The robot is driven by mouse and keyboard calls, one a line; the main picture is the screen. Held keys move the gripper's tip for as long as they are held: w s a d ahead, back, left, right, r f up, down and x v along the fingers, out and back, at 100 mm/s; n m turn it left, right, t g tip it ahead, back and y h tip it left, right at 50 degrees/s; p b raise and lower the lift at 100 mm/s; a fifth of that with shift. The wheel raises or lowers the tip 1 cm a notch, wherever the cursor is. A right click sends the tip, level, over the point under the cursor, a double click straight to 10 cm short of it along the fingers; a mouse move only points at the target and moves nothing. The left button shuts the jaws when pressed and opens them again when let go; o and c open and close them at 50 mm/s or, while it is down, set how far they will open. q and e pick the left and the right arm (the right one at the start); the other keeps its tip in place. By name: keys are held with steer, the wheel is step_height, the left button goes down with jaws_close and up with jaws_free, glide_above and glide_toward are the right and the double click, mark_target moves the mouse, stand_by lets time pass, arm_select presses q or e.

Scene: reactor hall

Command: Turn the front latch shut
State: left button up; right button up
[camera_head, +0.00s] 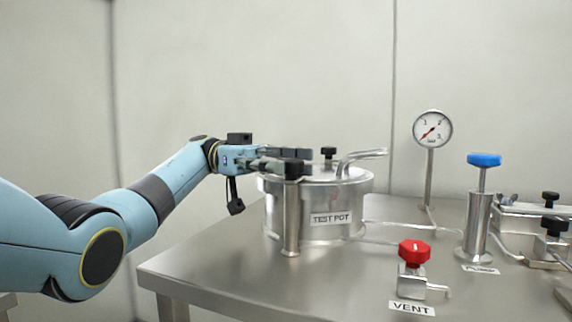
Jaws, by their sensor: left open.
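The steel test pot (350,205) stands on the left part of the steel table, with its lid on. A round metal post (291,220) stands at the pot's front, and a dark piece (293,170) sits at its top; this looks like the front latch. How the latch is turned is hard to tell, because my gripper overlaps it. My left gripper (306,160) is open, with its fingers reaching over the pot's left side at the height of the post top. Whether the fingers touch the latch is unclear. My right gripper is not in view.
A lid handle (363,155) and a black knob (328,152) rise from the pot. A red vent valve (414,252), a blue-topped pump (484,160), a gauge (432,130) and black-knobbed fittings (552,226) stand to the right. The table's front left (215,272) is clear.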

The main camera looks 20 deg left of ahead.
mark_target(286, 160)
arm_select(q)
steer(key=shift+r, duration=0.1)
step_height(286, 160, up, 10)
steer(key=shift+f, duration=0.1)
stand_by(0.7)
